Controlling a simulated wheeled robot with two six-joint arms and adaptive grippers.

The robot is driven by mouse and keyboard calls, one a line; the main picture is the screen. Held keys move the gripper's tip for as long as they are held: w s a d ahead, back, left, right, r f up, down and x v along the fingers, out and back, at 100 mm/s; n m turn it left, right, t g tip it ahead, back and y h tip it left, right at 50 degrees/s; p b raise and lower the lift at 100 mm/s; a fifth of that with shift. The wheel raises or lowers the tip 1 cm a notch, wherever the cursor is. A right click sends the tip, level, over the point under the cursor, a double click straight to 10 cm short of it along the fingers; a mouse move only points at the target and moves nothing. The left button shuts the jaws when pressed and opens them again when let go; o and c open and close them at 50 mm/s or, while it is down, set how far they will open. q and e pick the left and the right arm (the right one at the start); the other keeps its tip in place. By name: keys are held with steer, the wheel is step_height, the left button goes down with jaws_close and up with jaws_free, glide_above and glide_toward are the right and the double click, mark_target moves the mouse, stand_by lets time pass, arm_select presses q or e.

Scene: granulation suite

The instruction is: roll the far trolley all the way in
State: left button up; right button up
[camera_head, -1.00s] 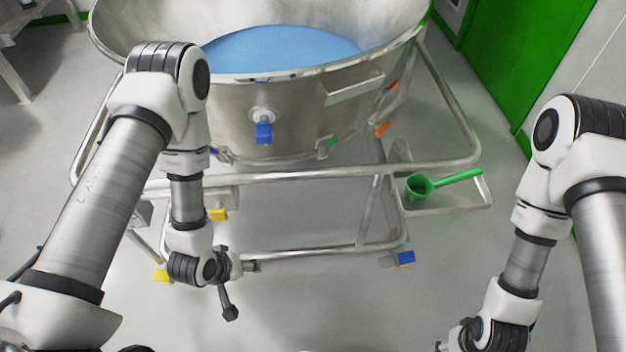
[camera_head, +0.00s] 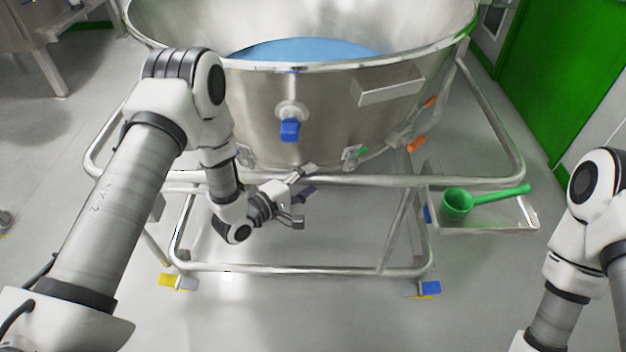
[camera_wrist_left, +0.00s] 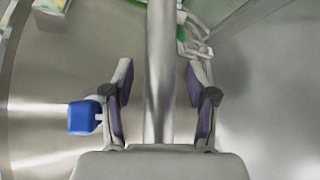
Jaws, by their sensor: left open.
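The trolley is a steel tube frame (camera_head: 300,269) carrying a large steel bowl (camera_head: 330,118) with blue content (camera_head: 300,48). Its upper front rail (camera_head: 380,182) runs across below the bowl. My left gripper (camera_head: 306,183) is at this rail, near its middle, and is open. In the left wrist view the rail (camera_wrist_left: 160,70) passes between the two spread fingers of my left gripper (camera_wrist_left: 161,80), with a gap on each side. My right arm (camera_head: 575,240) shows at the right, but its gripper is out of view.
A side tray (camera_head: 485,225) on the trolley's right holds a green scoop (camera_head: 480,200). A blue valve handle (camera_head: 290,129) sticks out of the bowl's front. Castors with yellow (camera_head: 167,280) and blue (camera_head: 429,288) pedals stand below. A green door (camera_head: 570,80) is at the right. The floor in front is clear.

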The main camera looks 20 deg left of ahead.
arm_select(q)
steer(key=shift+x, duration=0.85)
jaws_close()
steer(key=shift+w, duration=0.1)
